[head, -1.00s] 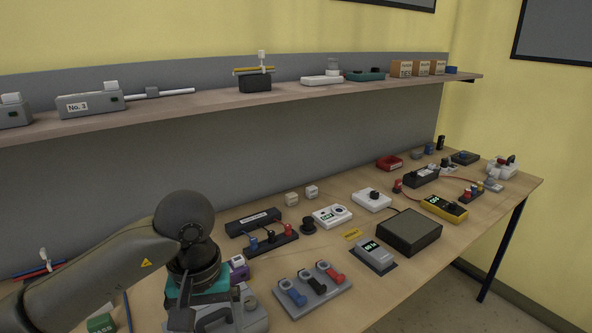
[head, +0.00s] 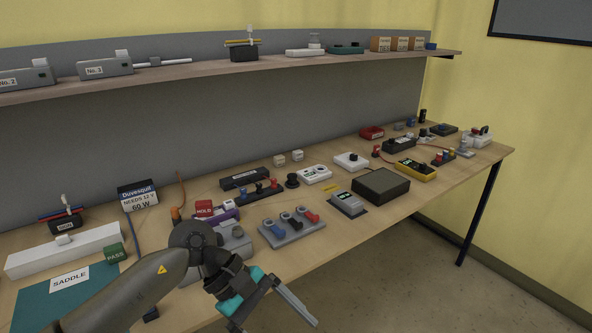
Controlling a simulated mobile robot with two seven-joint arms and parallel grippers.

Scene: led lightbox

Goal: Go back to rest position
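My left arm comes in from the lower left in the head view. My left gripper (head: 275,322) hangs over the front edge of the bench (head: 322,255), its two grey fingers spread apart with nothing seen between them. A teal part shows at the base of the fingers. The arm's dark wrist covers part of a grey device (head: 236,243) on the bench. My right gripper is not in view.
Close to the wrist are a red HOLD block (head: 204,208) and a grey stand with coloured clips (head: 291,229). A teal SADDLE mat (head: 40,306) and white bar (head: 65,250) lie left. A shelf (head: 200,70) runs behind. Floor in front is clear.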

